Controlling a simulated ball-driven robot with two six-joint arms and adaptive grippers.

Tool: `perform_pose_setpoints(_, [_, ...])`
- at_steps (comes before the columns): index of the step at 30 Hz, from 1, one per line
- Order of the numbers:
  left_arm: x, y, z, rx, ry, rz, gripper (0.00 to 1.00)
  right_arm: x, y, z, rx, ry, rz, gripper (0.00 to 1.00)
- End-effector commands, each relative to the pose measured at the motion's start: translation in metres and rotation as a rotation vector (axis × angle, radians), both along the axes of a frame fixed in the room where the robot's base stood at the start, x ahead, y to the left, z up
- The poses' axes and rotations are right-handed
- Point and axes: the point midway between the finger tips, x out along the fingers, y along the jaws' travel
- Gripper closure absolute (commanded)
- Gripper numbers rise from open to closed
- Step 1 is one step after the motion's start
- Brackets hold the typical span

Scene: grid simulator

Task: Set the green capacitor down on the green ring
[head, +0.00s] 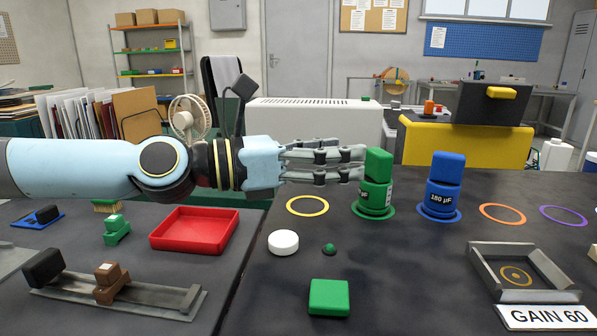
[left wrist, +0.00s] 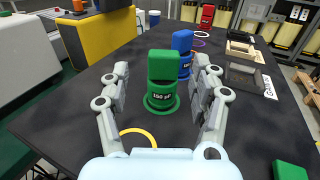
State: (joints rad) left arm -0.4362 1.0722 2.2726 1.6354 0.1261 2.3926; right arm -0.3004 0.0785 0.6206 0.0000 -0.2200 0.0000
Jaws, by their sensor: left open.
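The green capacitor (head: 377,178) stands upright on the table, with the green ring (head: 362,212) showing around its base. In the left wrist view the green capacitor (left wrist: 161,95) is ahead, between the spread fingers, and the green ring (left wrist: 150,107) shows at its foot. My left gripper (head: 361,163) comes in level from the left with its fingertips at the capacitor's left side. It is open, and in the left wrist view gaps show between its fingers (left wrist: 161,75) and the capacitor. My right gripper is out of view.
A blue capacitor (head: 443,185) stands on a blue ring just right. An empty yellow ring (head: 307,214) lies to the left. A white disc (head: 283,242), a green block (head: 329,297) and a metal tray (head: 487,270) are nearer. Orange (head: 502,222) and purple rings lie at right.

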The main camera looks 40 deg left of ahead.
Motion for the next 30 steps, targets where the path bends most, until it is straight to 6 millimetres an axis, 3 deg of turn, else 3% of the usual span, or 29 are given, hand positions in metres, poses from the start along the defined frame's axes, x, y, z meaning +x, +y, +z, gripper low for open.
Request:
perform_pose_setpoints(4, [-0.007,-0.003,-0.006,-0.001,0.009,-0.018,0.37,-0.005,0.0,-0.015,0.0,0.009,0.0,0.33])
perform_pose_setpoints(8, [-0.017,0.006,0.006,-0.008,0.004,-0.004,0.37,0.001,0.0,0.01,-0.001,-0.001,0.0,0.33])
perform_pose_setpoints(15, [-0.039,0.017,0.004,-0.006,0.006,-0.01,0.37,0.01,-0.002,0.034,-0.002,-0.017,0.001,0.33])
perform_pose_setpoints(30, [-0.048,0.022,0.0,-0.01,0.003,-0.013,0.37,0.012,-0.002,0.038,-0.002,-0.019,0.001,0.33])
